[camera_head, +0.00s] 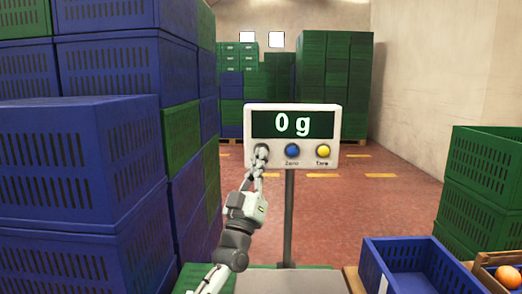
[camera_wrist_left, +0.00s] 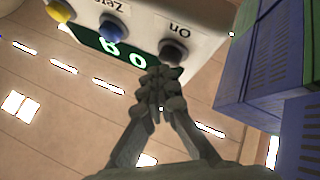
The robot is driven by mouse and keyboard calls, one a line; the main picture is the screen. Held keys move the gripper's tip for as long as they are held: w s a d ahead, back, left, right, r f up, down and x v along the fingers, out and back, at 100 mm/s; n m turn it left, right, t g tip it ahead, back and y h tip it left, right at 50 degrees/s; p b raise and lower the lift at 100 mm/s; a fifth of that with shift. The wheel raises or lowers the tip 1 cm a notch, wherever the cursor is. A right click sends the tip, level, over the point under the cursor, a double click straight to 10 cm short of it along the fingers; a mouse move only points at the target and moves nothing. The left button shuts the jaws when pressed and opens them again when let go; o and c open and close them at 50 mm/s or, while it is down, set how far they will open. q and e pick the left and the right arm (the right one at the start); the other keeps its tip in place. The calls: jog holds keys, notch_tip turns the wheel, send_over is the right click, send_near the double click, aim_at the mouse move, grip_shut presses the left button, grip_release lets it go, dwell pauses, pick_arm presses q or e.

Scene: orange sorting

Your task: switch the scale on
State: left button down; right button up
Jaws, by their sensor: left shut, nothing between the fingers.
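The scale's display box (camera_head: 293,136) stands on a grey post in the middle of the head view, and its dark green screen is lit and reads "0 g". Below the screen are a blue Zero button (camera_head: 292,150) and a yellow Tare button (camera_head: 323,151). My left gripper (camera_head: 261,157) is shut and empty, with its fingertips at the left button and covering most of it. In the left wrist view the dark On button (camera_wrist_left: 173,52) shows just beyond the closed fingertips (camera_wrist_left: 162,74); they seem to touch it or nearly so. My right gripper is not in view.
Blue crates (camera_head: 75,160) are stacked high close on the left. Green crates (camera_head: 485,170) stand at the right. An empty blue crate (camera_head: 385,272) and a wooden crate with an orange (camera_head: 508,277) are at the lower right. The scale's platform (camera_head: 290,281) is bare where it shows.

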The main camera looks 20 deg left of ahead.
pick_arm(q)
jog(key=shift+s+d, duration=0.1)
jog(key=shift+s, duration=0.3)
jog(key=s+p, duration=0.1)
jog(key=s, duration=0.1)
jog(key=s+d+p, duration=0.1)
jog(key=s+p, duration=0.1)
jog(key=s, duration=0.1)
jog(key=shift+d, duration=0.2)
jog(key=shift+w, duration=0.1)
dwell(0.6)
